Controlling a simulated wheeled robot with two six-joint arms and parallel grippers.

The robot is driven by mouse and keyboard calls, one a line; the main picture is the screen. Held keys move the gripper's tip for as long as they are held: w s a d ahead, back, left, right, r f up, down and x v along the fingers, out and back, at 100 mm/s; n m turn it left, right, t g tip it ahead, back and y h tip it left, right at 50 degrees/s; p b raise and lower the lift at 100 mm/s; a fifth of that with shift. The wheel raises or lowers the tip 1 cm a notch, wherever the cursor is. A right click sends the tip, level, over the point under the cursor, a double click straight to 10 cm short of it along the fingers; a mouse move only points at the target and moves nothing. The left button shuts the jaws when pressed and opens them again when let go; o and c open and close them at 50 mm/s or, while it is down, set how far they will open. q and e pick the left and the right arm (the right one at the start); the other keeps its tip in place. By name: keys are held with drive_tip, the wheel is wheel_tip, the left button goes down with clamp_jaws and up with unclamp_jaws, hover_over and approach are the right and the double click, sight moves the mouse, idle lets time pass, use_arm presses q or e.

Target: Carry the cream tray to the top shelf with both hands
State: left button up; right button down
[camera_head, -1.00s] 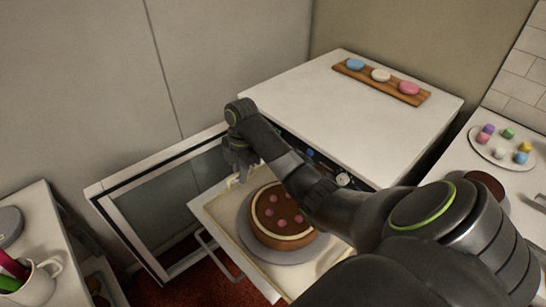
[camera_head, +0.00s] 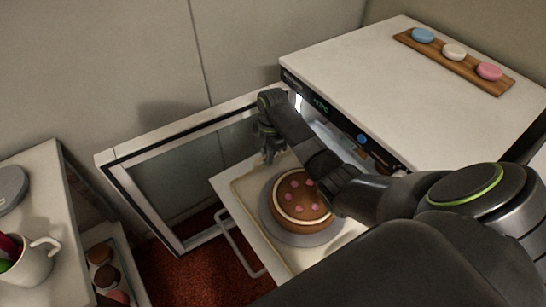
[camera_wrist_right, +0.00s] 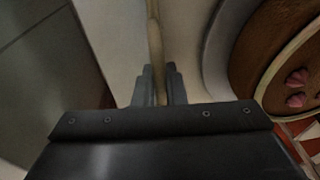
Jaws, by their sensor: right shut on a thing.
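The cream tray (camera_head: 240,187) lies low in front of the white appliance, on a pulled-out white surface. On it a round chocolate cake (camera_head: 303,205) with pink dots and a pale ring sits on a grey turntable disc (camera_head: 268,220). My right gripper (camera_head: 268,160) is at the tray's far left edge. In the right wrist view my fingers (camera_wrist_right: 156,85) are shut on the tray's thin rim (camera_wrist_right: 154,40), with the cake to the right. My right arm hides the tray's right part. My left gripper is not in view.
The white appliance (camera_head: 400,80) has an open glass door (camera_head: 180,185) left of the tray. A board (camera_head: 460,65) with macarons lies on its top. A counter with a mug (camera_head: 28,262) and a low compartment with round pastries (camera_head: 108,275) stand at the left. Red floor shows between.

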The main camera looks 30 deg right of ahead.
wheel_tip(320, 180, down, 4)
drive_tip(key=shift+r, duration=0.25)
drive_tip(key=shift+f+b, duration=0.3)
drive_tip(key=shift+f, duration=0.2)
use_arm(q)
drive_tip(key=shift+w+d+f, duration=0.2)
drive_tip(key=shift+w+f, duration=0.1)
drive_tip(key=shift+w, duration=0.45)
use_arm(e)
drive_tip(key=c, duration=1.5)
unclamp_jaws()
use_arm(q)
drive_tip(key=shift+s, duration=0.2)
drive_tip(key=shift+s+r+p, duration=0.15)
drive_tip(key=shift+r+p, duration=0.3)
drive_tip(key=shift+p, duration=0.05)
use_arm(e)
wheel_tip(320, 180, up, 12)
drive_tip(key=w+d, duration=0.1)
drive_tip(key=shift+d, duration=0.35)
